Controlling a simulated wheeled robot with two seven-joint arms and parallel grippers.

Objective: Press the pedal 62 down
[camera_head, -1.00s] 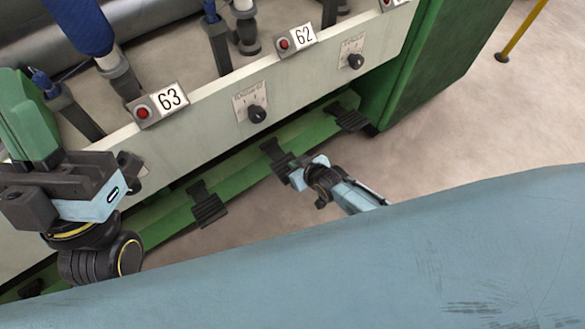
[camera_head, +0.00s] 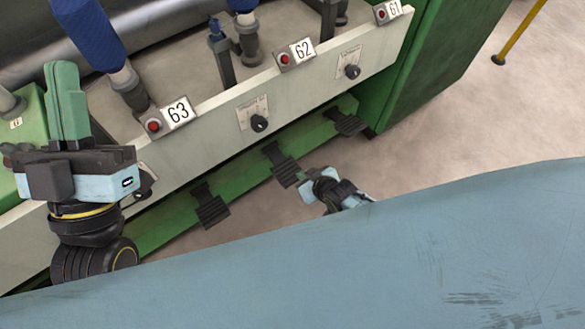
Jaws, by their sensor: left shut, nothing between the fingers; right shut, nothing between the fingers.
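The plate with number 62 (camera_head: 303,51) and a red button is on the pale machine panel. Several black foot pedals stick out from the green rail below: a left one (camera_head: 212,208), a middle one (camera_head: 285,168) and a right one (camera_head: 346,121). They show no readable numbers, so I cannot tell for certain which belongs to 62.
Plates 63 (camera_head: 178,112) and 61 (camera_head: 395,9) flank 62. Black knobs (camera_head: 259,123) stand out from the panel. A green cabinet side (camera_head: 435,60) and a yellow post (camera_head: 520,32) stand at right. Floor (camera_head: 480,120) beyond the pedals is clear.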

